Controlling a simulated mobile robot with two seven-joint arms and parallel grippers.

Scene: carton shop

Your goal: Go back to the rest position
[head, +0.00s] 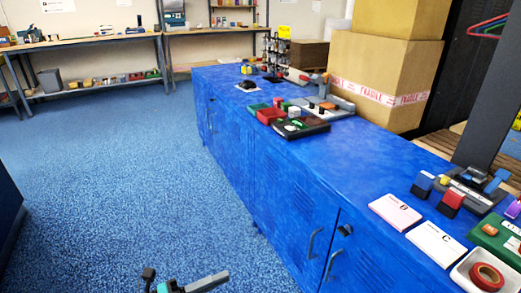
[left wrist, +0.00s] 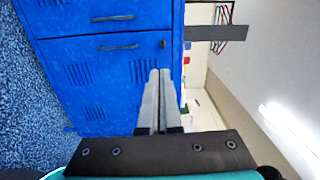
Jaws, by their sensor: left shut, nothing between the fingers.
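My left gripper (head: 210,281) shows at the bottom edge of the head view, low over the blue floor and in front of the blue cabinet. In the left wrist view its two grey fingers (left wrist: 160,72) lie side by side, shut with nothing between them, with the cabinet doors beyond. The gripper appears apart from the cabinet. My right gripper is in neither view.
A long blue cabinet (head: 300,190) runs along the right, its top holding a pink card (head: 395,212), a white card (head: 436,243), a red tape roll (head: 486,276) and trays. Cartons (head: 380,70) stand behind. Blue carpet (head: 120,180) is clear on the left.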

